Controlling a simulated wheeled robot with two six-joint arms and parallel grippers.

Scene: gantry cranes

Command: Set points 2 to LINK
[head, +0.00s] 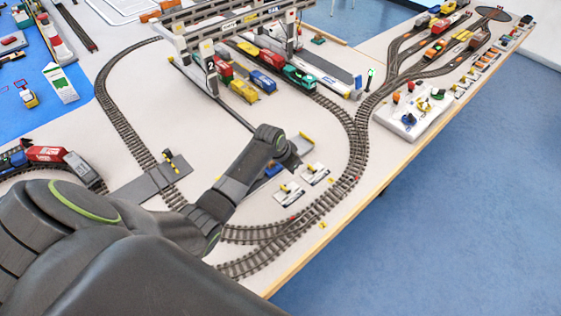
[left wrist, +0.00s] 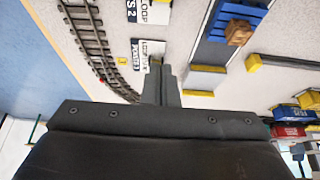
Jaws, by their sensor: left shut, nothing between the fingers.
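Two small white points plates lie beside the curved track. In the head view one (head: 289,194) is nearer and the other (head: 316,174) is farther right, each with a small yellow part. In the left wrist view the upper plate, ending in "S 2" with "LOOP" (left wrist: 147,11), is partly cut off at the top. The plate below it reads "POINTS 3" (left wrist: 136,56). My left gripper (left wrist: 159,68) is shut and empty, its tips close to the points 3 plate; contact cannot be told. It shows in the head view (head: 291,160) behind the plates. Which way the levers point is unclear.
A blue block with a brown load (left wrist: 237,32) lies to the right of the plates in the left wrist view. A gantry crane (head: 235,30) stands over colourful wagons at the back. A white tray of small parts (head: 415,110) sits near the table edge.

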